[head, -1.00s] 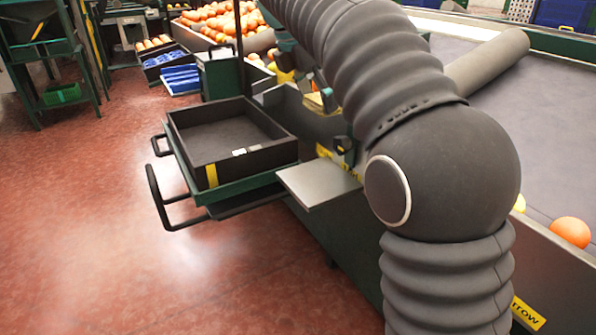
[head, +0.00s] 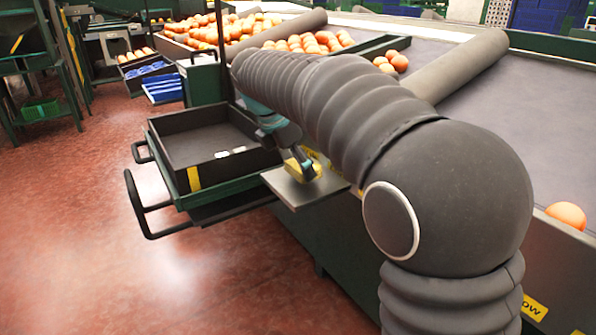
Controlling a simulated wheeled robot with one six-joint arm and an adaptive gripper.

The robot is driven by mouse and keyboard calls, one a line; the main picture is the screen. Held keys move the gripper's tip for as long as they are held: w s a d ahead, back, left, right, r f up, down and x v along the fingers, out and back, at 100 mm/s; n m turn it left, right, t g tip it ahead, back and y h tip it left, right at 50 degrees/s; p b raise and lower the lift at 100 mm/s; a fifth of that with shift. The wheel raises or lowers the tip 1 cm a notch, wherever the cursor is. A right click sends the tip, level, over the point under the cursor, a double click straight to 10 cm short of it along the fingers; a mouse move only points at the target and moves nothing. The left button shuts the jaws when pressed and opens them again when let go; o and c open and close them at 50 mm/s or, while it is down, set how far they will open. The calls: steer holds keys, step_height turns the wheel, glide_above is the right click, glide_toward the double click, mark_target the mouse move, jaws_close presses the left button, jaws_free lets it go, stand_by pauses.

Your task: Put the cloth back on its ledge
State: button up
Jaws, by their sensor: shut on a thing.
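The cloth (head: 293,167) is a small yellow piece in the head view, partly hidden by my gripper's fingers. My gripper (head: 305,170) is shut on it. Gripper and cloth are over the grey ledge (head: 302,195), a flat plate sticking out from the side of the sorting table. The cloth is at or just above the ledge's surface; I cannot tell whether it touches. My arm hides part of the table behind the gripper.
A dark tray (head: 185,183) on a green cart with a black handle stands left of the ledge. The red floor at left is clear.

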steer(key=shift+f, duration=0.6)
steer(key=shift+f, duration=0.1)
steer(key=o, duration=1.2)
steer(key=shift+c, duration=0.2)
